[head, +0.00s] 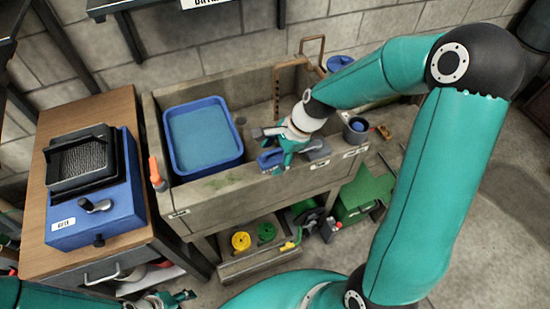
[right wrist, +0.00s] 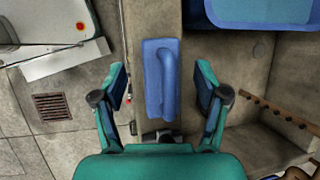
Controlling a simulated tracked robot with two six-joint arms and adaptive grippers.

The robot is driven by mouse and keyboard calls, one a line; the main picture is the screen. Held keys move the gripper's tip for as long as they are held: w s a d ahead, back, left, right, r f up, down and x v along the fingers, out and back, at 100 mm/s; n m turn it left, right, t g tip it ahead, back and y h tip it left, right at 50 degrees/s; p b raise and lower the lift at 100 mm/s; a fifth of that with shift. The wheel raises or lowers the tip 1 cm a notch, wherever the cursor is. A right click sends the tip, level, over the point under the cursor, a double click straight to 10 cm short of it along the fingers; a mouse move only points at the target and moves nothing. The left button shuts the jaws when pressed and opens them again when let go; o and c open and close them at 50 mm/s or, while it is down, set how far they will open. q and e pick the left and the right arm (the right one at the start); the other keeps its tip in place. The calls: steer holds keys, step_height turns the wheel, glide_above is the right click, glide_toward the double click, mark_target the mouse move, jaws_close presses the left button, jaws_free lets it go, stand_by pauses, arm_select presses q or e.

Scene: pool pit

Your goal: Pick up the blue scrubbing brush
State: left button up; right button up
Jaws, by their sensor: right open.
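The blue scrubbing brush (head: 270,160) lies on the front rim of the stone sink in the head view. In the right wrist view the brush (right wrist: 161,80) is a blue block with a raised handle along its length. My right gripper (head: 284,144) is over the rim at the brush and partly covers it. In the right wrist view its open fingers (right wrist: 160,88) stand on either side of the brush's lower part, with gaps on both sides. My left gripper (head: 178,298) shows only partly at the bottom edge of the head view; its jaws are unclear.
The stone sink (head: 222,190) holds a blue tub (head: 204,136). A grey object (head: 318,151) lies on the rim next to the brush. An orange-handled tool (head: 155,170) stands at the sink's left corner. A dark cup (head: 356,131) stands on the right. A wooden bench (head: 120,108) is at left.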

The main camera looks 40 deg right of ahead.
mark_target(271, 152)
steer(key=shift+x, duration=0.95)
steer(key=shift+c, duration=0.3)
steer(key=shift+r, duration=0.1)
steer(key=c, duration=1.2)
step_height(271, 152, up, 20)
steer(key=shift+p, duration=0.9)
